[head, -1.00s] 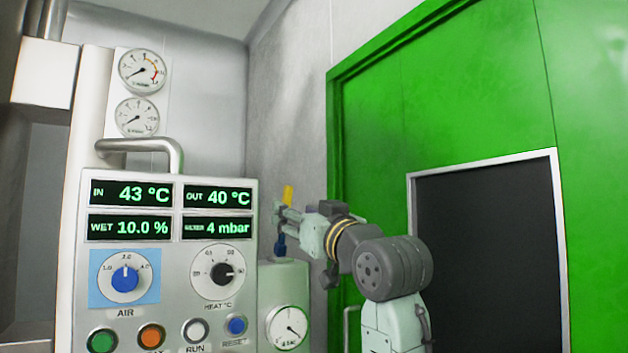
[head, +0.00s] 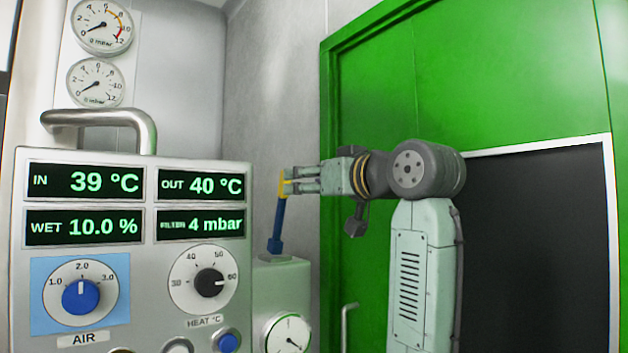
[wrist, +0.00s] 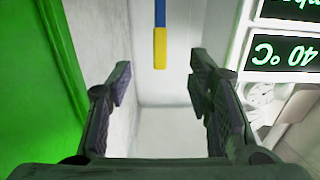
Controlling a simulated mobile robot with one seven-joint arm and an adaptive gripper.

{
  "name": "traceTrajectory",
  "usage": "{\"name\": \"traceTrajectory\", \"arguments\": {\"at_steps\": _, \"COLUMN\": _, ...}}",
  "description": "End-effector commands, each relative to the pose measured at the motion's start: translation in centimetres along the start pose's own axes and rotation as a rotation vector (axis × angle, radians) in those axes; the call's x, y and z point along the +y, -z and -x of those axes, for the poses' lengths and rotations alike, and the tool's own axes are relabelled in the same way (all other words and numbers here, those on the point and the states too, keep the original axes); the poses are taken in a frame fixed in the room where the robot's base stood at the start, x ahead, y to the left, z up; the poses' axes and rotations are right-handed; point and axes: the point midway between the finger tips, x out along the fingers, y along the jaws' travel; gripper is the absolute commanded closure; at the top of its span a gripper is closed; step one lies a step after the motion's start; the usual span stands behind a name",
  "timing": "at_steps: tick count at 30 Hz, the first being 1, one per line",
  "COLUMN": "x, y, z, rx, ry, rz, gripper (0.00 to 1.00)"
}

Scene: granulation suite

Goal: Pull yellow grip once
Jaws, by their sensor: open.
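The yellow grip (head: 283,187) tops a blue lever (head: 277,225) that rises, slightly tilted, from a pale housing (head: 281,283) beside the control panel. My gripper (head: 291,181) reaches in from the right at the grip's height, and its fingers partly overlap the grip in the head view. In the wrist view my gripper (wrist: 162,85) is open and empty. There the yellow grip (wrist: 160,47) lies centred between the fingers sideways but above the fingertips in the picture. I cannot tell whether they touch.
The control panel (head: 150,210) with displays, dials and a metal handle (head: 100,118) stands left of the lever. A round gauge (head: 287,335) is on the housing's front. A green door (head: 380,90) with a dark window is behind my arm. Two more gauges hang at upper left.

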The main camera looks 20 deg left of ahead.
Motion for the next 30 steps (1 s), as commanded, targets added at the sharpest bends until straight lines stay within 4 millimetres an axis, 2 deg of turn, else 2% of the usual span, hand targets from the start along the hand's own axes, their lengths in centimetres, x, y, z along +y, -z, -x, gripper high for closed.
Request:
{"name": "traceTrajectory", "arguments": {"at_steps": 6, "x": 0.0, "y": 0.1, "z": -3.5, "rx": -0.003, "ry": 0.002, "rz": -0.002, "gripper": 0.53}}
{"name": "traceTrajectory", "arguments": {"at_steps": 15, "x": -0.1, "y": 0.0, "z": -7.2, "rx": 0.000, "ry": 0.001, "rz": -0.001, "gripper": 0.53}}
{"name": "traceTrajectory", "arguments": {"at_steps": 21, "x": 0.0, "y": 0.0, "z": -8.2, "rx": 0.001, "ry": 0.000, "rz": 0.000, "gripper": 0.53}}
{"name": "traceTrajectory", "arguments": {"at_steps": 30, "x": 0.0, "y": 0.0, "z": -8.4, "rx": 0.001, "ry": 0.000, "rz": 0.000, "gripper": 0.53}}
